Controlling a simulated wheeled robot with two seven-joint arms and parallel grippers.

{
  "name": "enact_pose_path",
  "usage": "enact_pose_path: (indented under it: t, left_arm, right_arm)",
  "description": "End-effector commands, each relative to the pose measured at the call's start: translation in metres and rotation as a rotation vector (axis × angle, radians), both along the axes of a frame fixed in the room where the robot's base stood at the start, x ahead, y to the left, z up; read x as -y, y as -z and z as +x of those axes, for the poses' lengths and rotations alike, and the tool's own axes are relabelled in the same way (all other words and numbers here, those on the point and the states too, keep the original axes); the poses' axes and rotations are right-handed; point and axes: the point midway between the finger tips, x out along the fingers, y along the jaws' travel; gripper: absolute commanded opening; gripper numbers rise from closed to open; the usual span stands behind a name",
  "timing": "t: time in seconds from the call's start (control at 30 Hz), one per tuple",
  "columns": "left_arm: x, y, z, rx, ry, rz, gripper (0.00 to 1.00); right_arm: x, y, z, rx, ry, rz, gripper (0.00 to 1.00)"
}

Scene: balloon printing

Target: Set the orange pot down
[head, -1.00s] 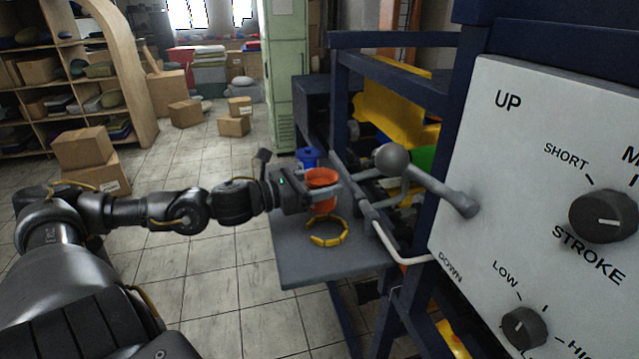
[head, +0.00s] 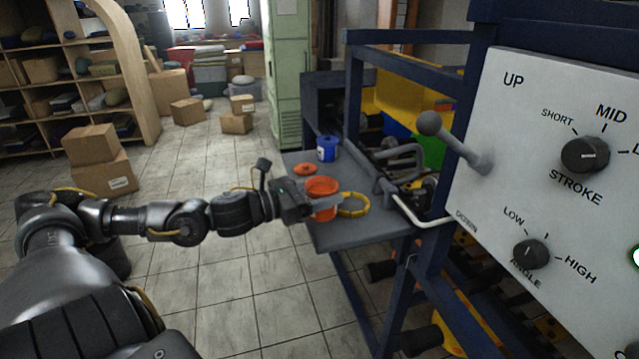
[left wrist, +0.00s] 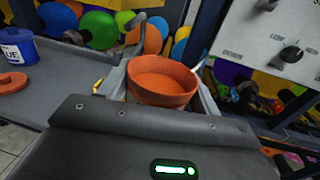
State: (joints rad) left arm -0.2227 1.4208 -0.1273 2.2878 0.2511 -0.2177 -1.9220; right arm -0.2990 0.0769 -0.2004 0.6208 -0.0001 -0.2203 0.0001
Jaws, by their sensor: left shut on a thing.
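The orange pot (head: 321,187) is upright and open at the top, near the left edge of the grey side table (head: 350,236). My left gripper (head: 322,205) is shut on it from the left. The left wrist view shows the pot (left wrist: 160,78) just beyond the gripper body, with its lower part hidden. I cannot tell whether its base touches the table. A flat orange disc, perhaps its lid (head: 305,169), lies behind it on the table. My right gripper is not in view.
A yellow ring (head: 359,207) lies just right of the pot. A blue pot (head: 327,149) stands at the table's back. A ball-ended lever (head: 430,124) and a white control panel (head: 540,150) are to the right. The table's front part is bare.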

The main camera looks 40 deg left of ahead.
Motion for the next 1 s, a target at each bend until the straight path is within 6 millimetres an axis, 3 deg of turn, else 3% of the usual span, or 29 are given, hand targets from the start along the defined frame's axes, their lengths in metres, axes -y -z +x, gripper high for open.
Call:
enact_pose_path:
  t: [0.17,0.33,0.8,1.0]
  left_arm:
    - [0.022,0.017,-0.008,0.001,0.008,-0.011,0.35]
    - [0.052,0.041,-0.018,0.001,0.021,-0.012,0.35]
    - [0.152,0.128,-0.056,-0.004,0.050,-0.013,0.34]
    - [0.154,0.125,-0.055,0.009,0.053,-0.010,0.34]
  right_arm:
    - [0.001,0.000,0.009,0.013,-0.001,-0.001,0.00]
    - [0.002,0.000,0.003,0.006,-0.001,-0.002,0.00]
    - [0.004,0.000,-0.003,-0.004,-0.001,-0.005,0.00]
    - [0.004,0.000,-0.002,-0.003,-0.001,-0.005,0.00]
